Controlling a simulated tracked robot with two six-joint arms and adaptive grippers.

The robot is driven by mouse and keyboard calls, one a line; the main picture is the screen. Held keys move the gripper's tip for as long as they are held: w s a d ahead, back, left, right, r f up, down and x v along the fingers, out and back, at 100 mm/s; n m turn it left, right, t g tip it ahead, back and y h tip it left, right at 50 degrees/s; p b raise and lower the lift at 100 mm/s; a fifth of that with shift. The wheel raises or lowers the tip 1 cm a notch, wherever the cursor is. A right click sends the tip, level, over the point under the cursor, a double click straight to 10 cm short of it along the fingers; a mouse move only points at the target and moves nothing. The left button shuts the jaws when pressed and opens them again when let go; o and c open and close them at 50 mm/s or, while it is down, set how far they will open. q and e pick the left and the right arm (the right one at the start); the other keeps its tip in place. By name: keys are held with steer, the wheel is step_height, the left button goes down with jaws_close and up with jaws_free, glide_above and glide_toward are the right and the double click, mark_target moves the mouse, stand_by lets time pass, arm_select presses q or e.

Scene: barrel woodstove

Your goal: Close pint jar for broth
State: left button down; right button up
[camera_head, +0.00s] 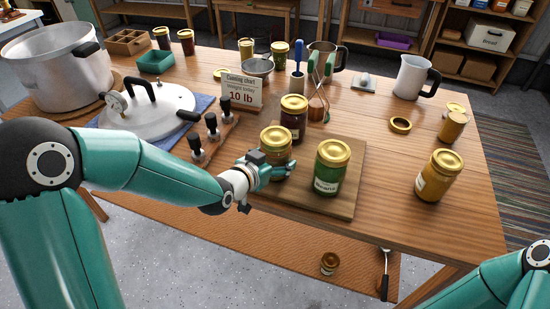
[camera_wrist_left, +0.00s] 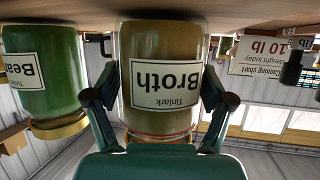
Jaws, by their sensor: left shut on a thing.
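The pint jar labelled Broth (camera_head: 275,160) stands upright at the left side of a wooden board (camera_head: 340,205), with a gold top on it. Whether that top is fully tightened cannot be told. My left gripper (camera_head: 272,172) comes from the left and is shut around the jar's side. In the left wrist view, which is upside down, the Broth jar (camera_wrist_left: 160,75) sits between the two fingers of my left gripper (camera_wrist_left: 160,105); its top is partly hidden by the gripper. My right arm shows at the lower right, but its gripper is out of view.
A green beans jar (camera_head: 328,170) and a dark jar (camera_head: 293,120) stand close by. A yellow jar (camera_head: 438,176) and a loose gold ring (camera_head: 400,125) are to the right. A pressure lid (camera_head: 150,112), black-handled weights (camera_head: 212,128) and a chart card (camera_head: 241,91) are left and behind.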

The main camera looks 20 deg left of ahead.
arm_select(q)
jaws_free()
steer(key=b+v, duration=0.3)
steer(key=v, duration=0.9)
stand_by(0.6)
